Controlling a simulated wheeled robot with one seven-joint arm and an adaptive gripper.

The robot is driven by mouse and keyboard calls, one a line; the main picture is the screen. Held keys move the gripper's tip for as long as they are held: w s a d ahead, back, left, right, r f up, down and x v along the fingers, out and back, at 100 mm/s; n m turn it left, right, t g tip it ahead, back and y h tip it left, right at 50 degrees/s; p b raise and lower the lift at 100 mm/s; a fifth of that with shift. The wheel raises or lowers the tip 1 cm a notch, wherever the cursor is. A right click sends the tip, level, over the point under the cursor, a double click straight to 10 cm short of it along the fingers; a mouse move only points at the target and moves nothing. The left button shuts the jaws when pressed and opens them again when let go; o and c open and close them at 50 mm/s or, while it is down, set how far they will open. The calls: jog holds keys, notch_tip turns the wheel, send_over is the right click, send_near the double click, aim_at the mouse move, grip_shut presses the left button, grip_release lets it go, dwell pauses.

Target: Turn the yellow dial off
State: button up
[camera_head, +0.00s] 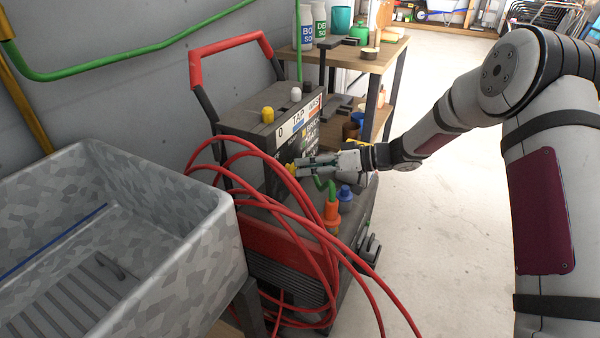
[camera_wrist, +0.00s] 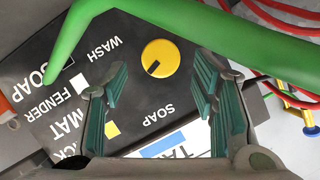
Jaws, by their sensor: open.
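The yellow dial (camera_wrist: 160,57) is round with a black pointer mark, and sits on a black panel (camera_wrist: 125,80) lettered WASH and SOAP. In the wrist view its mark points to the lower left. My gripper (camera_wrist: 160,85) is open, with its teal finger pads on either side below the dial in the picture; the dial shows in the gap, not clasped. In the head view my gripper (camera_head: 302,166) is at the machine's front face, with a bit of yellow (camera_head: 291,168) at its fingertips. Another yellow knob (camera_head: 267,115) stands on the machine's top.
A green hose (camera_wrist: 205,12) arches across the wrist view near the panel. Red hoses (camera_head: 290,190) loop before the machine, close to my gripper. A grey sink (camera_head: 215,235) stands left. A wooden shelf table (camera_head: 375,60) is behind.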

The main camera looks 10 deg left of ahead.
aim_at(297, 168)
jog(key=shift+b+x, duration=0.35)
jog(key=shift+x, duration=1.15)
jog(key=shift+a, duration=0.1)
jog(key=c, duration=1.1)
jog(key=shift+c, duration=0.2)
